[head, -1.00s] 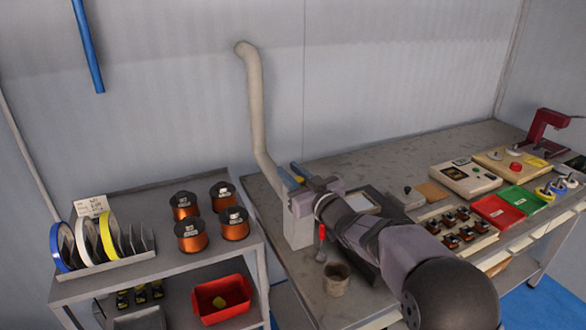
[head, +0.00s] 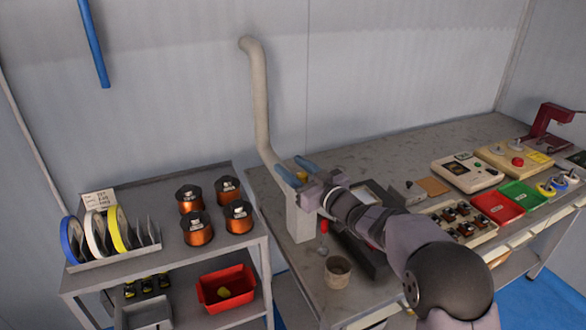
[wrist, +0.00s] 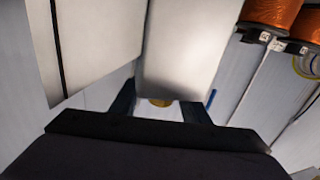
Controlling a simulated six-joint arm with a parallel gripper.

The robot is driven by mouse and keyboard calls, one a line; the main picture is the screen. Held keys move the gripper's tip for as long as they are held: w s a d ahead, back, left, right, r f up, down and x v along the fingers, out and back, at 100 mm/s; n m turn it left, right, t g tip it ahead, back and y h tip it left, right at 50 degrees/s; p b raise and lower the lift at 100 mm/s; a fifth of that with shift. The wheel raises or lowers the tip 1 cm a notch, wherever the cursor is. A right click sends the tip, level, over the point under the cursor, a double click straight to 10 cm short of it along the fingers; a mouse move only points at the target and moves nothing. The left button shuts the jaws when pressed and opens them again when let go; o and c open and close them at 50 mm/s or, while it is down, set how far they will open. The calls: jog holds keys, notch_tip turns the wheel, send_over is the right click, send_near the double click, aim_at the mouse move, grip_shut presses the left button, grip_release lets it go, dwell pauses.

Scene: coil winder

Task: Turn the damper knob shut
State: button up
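The damper's pale pipe (head: 260,100) runs up the wall from a light box (head: 299,226) at the bench's left end. A small yellow part, apparently the damper knob (head: 302,176), shows by my gripper (head: 297,169). My gripper's two blue-grey fingers are spread on either side of it, pointing to the upper left. In the wrist view, the yellow knob (wrist: 160,102) peeks out below a pale surface, between the dark fingers of my gripper (wrist: 160,106), with a gap on each side. Most of the knob is hidden, so its turn angle cannot be told.
A brown cup (head: 338,272) and a red-handled tool (head: 324,228) stand near the bench's front left, below my arm. The left shelf (head: 165,262) holds copper wire spools (head: 198,230), tape rolls and a red bin (head: 226,287). Trays and devices fill the bench's right side.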

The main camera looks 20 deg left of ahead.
aim_at(302, 178)
jog(key=shift+d+f, duration=0.1)
jog(key=shift+s+d, duration=0.15)
jog(key=shift+b+v, duration=0.8)
jog(key=shift+v, duration=2.6)
